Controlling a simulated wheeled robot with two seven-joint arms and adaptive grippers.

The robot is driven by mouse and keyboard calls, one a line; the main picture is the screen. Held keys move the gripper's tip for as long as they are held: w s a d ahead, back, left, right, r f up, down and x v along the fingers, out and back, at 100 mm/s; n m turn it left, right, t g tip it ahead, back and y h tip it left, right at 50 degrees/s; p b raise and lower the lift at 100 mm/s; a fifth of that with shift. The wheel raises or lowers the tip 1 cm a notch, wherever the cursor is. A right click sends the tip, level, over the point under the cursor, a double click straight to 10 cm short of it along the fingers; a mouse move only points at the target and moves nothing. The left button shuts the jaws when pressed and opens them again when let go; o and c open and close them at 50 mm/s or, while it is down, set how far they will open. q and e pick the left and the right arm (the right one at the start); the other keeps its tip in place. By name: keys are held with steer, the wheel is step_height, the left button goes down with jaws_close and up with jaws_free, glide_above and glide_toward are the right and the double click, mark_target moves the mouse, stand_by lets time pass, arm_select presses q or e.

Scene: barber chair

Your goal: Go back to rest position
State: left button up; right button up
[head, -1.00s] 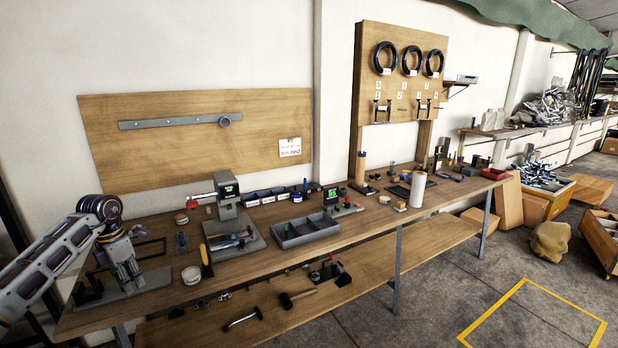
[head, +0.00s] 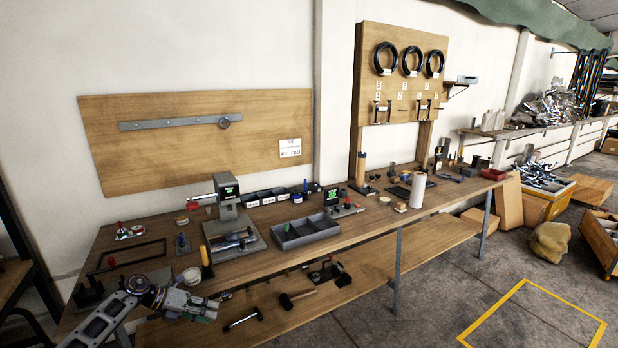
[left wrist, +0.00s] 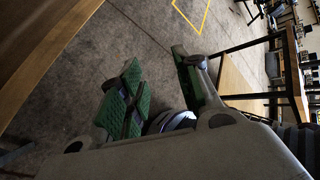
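My left gripper (head: 203,307) is at the lower left of the head view, in front of the workbench's near edge, with its fingers pointing right. In the left wrist view its two green-padded fingers (left wrist: 160,80) stand apart with bare floor showing between them. It holds nothing. My right gripper is in neither view.
The wooden workbench (head: 350,237) runs along the wall. The floor (head: 430,285) in front is clear.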

arm_select(q)
step_height(320, 180, down, 14)
steer(key=s+d+n+t, duration=0.1)
steer(key=d+n+t, duration=0.1)
steer(key=n+t, duration=0.75)
steer(key=s+a+f+n+g+y, duration=0.15)
steer(key=s+f+n+y, duration=0.25)
steer(key=s+f+n, duration=0.45)
steer(key=s+a+f+n+g+y, duration=0.1)
steer(key=s+a+f+n+y, duration=0.35)
steer(key=f, duration=0.75)
steer(key=s+f+n+g+y+p, duration=0.15)
steer(key=s+f+n, duration=0.35)
steer(key=s, duration=0.5)
steer(key=s+f+n+g, duration=0.2)
steer(key=s+f+n, duration=0.1)
steer(key=s+f, duration=0.5)
steer(key=s+d+f+n+g, duration=0.2)
steer(key=s, duration=1)
steer(key=s+d+f+n+g, duration=0.2)
steer(key=s+f+g, duration=0.1)
steer(key=s, duration=0.9)
steer(key=shift+s+g+y, duration=0.15)
steer(key=shift+g+y, duration=0.15)
steer(key=shift+g, duration=0.05)
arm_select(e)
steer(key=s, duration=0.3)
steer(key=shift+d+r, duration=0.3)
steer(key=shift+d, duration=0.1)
